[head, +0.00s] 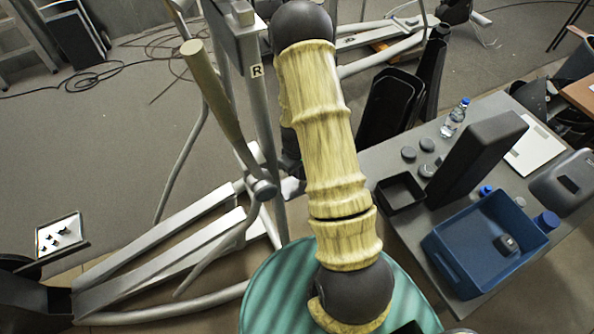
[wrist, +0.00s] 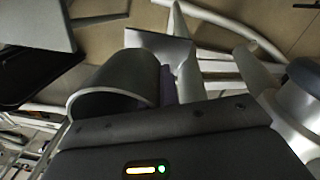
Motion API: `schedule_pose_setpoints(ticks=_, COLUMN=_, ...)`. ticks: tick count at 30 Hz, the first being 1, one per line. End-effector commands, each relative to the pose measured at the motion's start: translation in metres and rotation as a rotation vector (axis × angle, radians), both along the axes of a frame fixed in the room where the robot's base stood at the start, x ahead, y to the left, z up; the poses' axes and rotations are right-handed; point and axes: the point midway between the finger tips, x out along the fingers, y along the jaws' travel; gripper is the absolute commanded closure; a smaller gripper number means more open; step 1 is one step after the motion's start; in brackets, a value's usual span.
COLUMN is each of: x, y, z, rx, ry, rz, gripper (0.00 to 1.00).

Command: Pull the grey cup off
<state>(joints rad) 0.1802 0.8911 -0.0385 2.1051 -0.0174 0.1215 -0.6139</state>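In the wrist view, a grey, hollow, rounded shell (wrist: 113,82) that looks like the grey cup stands just past the dark housing of my gripper (wrist: 165,125). Its rim faces the camera, and its lower part is hidden by the housing. A narrow purple piece (wrist: 168,85) is beside it on the right. My fingertips cannot be made out, so I cannot tell whether they touch the shell. In the head view, my arm covers my gripper and part of the elliptical machine (head: 262,100). A grey joint cover (head: 263,188) shows on the machine's lever, left of my arm.
The machine's pale rails (head: 160,250) and tubes lie left of and behind my arm. On the right, a grey table (head: 385,155) carries a blue bin (head: 455,265), a dark box (head: 475,160), a bottle (head: 454,118) and small grey caps (head: 427,145).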

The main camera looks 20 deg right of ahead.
Motion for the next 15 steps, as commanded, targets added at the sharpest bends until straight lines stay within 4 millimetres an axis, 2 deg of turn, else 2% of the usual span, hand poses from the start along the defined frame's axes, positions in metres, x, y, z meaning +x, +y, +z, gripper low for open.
schedule_pose_setpoints(ticks=15, x=0.0, y=0.0, z=0.023, rx=0.0, ry=0.001, rz=0.0, gripper=1.0)
